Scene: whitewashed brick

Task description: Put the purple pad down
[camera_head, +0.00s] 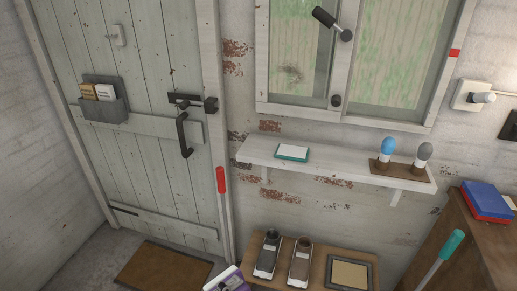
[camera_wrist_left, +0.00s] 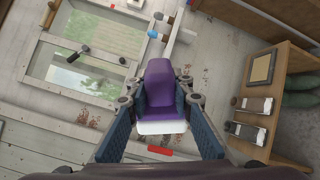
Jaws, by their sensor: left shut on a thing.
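The purple pad (camera_wrist_left: 160,88), with a white band at its near end, is between the fingers of my left gripper (camera_wrist_left: 160,104) in the left wrist view. The fingers have blue inner faces and are shut on its two sides. In the head view the pad (camera_head: 236,274) shows only partly at the bottom edge, purple and white, by the left end of the low wooden bench (camera_head: 320,254). Its lower part is cut off by the frame. My right gripper is not in view.
The bench holds two grey-and-brown items (camera_head: 267,258) and a framed tan tray (camera_head: 350,274). A white wall shelf (camera_head: 334,167) holds a teal-edged white block (camera_head: 292,152) and a brown holder with two bulb-shaped items.

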